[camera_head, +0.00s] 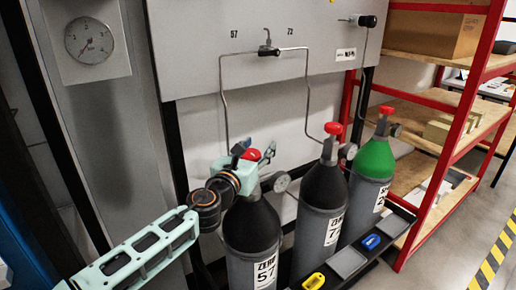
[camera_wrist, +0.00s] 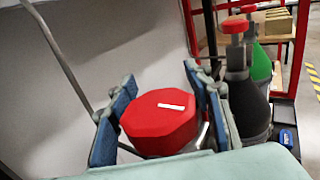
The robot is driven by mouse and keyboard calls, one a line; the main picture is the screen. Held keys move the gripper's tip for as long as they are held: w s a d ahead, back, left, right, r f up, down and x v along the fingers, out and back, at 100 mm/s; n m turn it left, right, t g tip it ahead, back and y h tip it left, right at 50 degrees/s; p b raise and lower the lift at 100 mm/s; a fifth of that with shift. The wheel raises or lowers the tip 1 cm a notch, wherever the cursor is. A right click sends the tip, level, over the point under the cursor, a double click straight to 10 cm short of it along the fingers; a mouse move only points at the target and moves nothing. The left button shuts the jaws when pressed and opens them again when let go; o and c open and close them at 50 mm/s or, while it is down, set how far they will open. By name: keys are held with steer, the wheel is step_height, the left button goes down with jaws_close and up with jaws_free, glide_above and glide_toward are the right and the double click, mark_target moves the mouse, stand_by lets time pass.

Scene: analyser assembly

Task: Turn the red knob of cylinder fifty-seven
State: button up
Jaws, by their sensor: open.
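Cylinder fifty-seven (camera_head: 250,228) is the nearest dark gas cylinder, upright, with a "57" label on its front. Its red knob (camera_head: 251,155) shows partly behind my gripper (camera_head: 256,158) in the head view. In the wrist view the red knob (camera_wrist: 165,122) is large, many-sided, with a white mark on top. My gripper (camera_wrist: 160,82) is open, with one blue-padded finger on each side of the knob. The left finger is close to the knob's edge; a small gap shows at the right. I cannot tell whether either touches it.
Two more cylinders with red knobs stand to the right, one dark (camera_head: 320,195) and one green-topped (camera_head: 375,160). A dark rack edge (camera_head: 400,215) with blue and yellow tags runs in front. Pipes (camera_head: 222,100) and a wall panel (camera_head: 190,60) stand behind. A red shelf (camera_head: 435,150) is at right.

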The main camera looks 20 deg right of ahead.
steer(key=shift+f, duration=0.15)
steer(key=c, duration=1.1)
steer(key=shift+c, duration=0.4)
